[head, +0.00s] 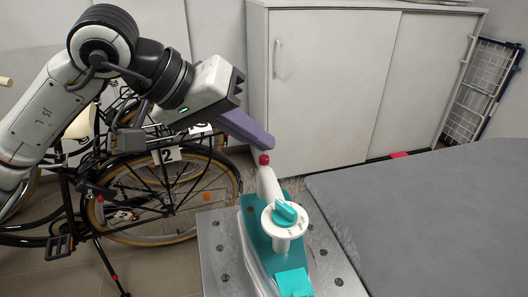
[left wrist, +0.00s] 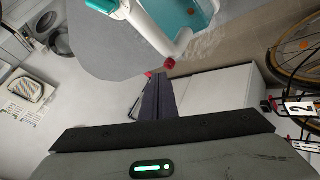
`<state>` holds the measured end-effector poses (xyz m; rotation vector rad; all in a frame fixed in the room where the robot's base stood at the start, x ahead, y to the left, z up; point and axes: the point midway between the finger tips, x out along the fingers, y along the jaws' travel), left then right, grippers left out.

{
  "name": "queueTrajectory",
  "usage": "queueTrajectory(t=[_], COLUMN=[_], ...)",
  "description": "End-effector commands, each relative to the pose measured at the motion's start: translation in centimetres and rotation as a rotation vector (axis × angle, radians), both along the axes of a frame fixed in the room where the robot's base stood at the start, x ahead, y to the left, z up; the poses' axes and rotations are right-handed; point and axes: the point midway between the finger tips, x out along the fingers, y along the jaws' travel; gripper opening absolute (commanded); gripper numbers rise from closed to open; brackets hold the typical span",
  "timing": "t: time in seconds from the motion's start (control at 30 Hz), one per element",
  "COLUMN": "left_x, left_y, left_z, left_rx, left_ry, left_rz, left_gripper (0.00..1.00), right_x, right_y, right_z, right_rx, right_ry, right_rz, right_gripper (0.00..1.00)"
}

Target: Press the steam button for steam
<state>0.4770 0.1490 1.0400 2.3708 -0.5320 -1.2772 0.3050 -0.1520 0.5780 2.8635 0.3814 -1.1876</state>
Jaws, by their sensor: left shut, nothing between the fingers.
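A white and teal steam iron (head: 257,237) stands on a metal plate in the head view. Its red steam button (head: 264,159) is at the top end of the white handle. The iron also shows at the top of the left wrist view (left wrist: 187,15), with the red button (left wrist: 170,63) below it. My left gripper (head: 266,146) is shut and empty, its fingers slanting down to just above the button. In the left wrist view the fingertips (left wrist: 158,77) are very close to the button; I cannot tell if they touch. My right gripper is not in view.
The metal plate (head: 218,268) and a grey ironing board (head: 440,215) lie around and right of the iron. A bicycle (head: 165,190) stands behind on the left. A white cabinet (head: 330,85) stands at the back. The space above the board is clear.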

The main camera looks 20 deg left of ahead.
Motion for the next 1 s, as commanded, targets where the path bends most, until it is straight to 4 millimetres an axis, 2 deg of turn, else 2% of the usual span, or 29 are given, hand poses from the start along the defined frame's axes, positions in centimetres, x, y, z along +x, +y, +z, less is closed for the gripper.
queueTrajectory(t=[0.43,0.9,1.0], left_x=[0.0,0.0,0.0], left_y=[0.0,0.0,0.0], left_z=[0.7,5.2,5.5], left_rx=[-0.001,-0.001,-0.001], left_ry=[-0.002,-0.003,-0.001], left_rz=[0.001,-0.001,0.0], left_gripper=[0.0,0.0,0.0], right_x=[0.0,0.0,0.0], right_y=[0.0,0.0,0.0], right_z=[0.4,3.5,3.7], right_rx=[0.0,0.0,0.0], right_ry=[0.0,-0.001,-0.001], right_rz=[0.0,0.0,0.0], right_gripper=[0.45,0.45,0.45])
